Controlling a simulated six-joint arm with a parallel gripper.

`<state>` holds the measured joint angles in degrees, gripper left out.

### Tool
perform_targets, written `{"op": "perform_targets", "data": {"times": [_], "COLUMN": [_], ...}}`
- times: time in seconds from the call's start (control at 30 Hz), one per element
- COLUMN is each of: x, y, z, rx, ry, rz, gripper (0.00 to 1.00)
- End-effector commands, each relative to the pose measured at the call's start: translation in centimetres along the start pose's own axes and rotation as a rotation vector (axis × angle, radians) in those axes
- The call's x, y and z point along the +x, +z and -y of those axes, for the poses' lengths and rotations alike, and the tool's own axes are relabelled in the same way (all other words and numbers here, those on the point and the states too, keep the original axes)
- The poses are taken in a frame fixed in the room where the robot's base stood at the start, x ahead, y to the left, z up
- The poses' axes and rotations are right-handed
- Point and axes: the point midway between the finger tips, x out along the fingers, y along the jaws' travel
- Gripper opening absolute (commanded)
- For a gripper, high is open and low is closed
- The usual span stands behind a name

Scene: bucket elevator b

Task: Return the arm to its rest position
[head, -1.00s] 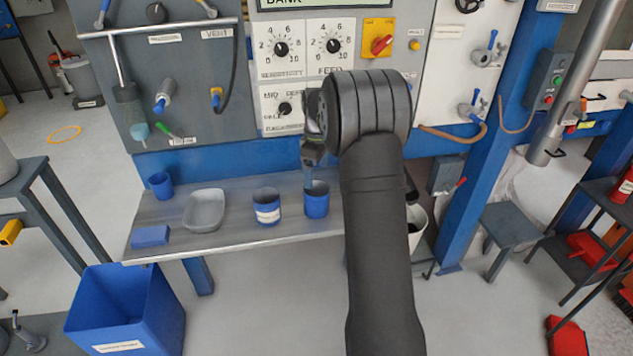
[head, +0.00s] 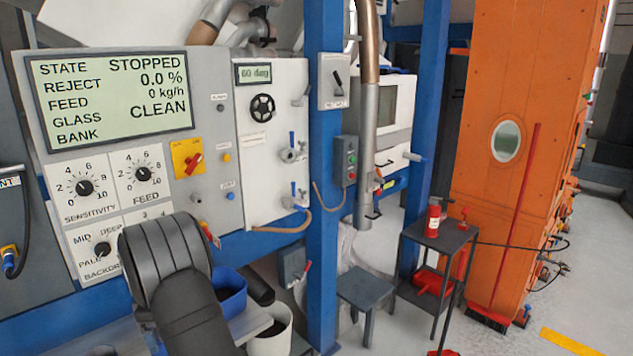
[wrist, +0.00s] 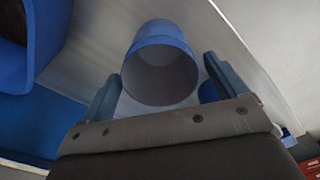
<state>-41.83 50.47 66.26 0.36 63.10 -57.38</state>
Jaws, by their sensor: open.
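My gripper (wrist: 163,72) shows in the wrist view with its two blue-grey fingers spread apart. A blue cup (wrist: 160,42) with a pale grey inside appears in the gap beyond the fingers, its mouth towards the camera. The fingers do not close on it; the exact distance is unclear. In the head view my dark arm rises at the lower left, in front of the control panel (head: 215,150), and mostly hides my gripper.
A blue container (head: 232,285) and a white bucket (head: 272,340) stand just right of my arm. A blue post (head: 325,230), grey stool (head: 365,292) and dark stand (head: 440,240) are further right. Another blue container (wrist: 35,65) with dark brown contents shows in the wrist view.

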Motion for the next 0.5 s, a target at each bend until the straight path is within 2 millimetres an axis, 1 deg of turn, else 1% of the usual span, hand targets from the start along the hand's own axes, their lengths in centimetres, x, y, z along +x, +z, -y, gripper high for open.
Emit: {"op": "perform_targets", "data": {"times": [0.03, 0.1, 0.2, 0.23, 0.3, 0.5], "x": [1.2, 2.6, 4.5, 4.6, 2.8, 0.8], "y": [0.0, 0.0, 0.0, 0.0, -0.1, -0.1], "z": [0.1, 0.0, 0.0, 0.0, -0.1, 0.0], "rx": [0.0, 0.0, 0.0, 0.0, 0.0, 0.0], "ry": [-0.002, -0.002, -0.001, 0.0, 0.005, 0.001], "rz": [0.001, 0.001, 0.001, 0.0, -0.003, -0.001], "gripper": [0.9, 0.9, 0.9, 0.9, 0.9, 0.9]}}
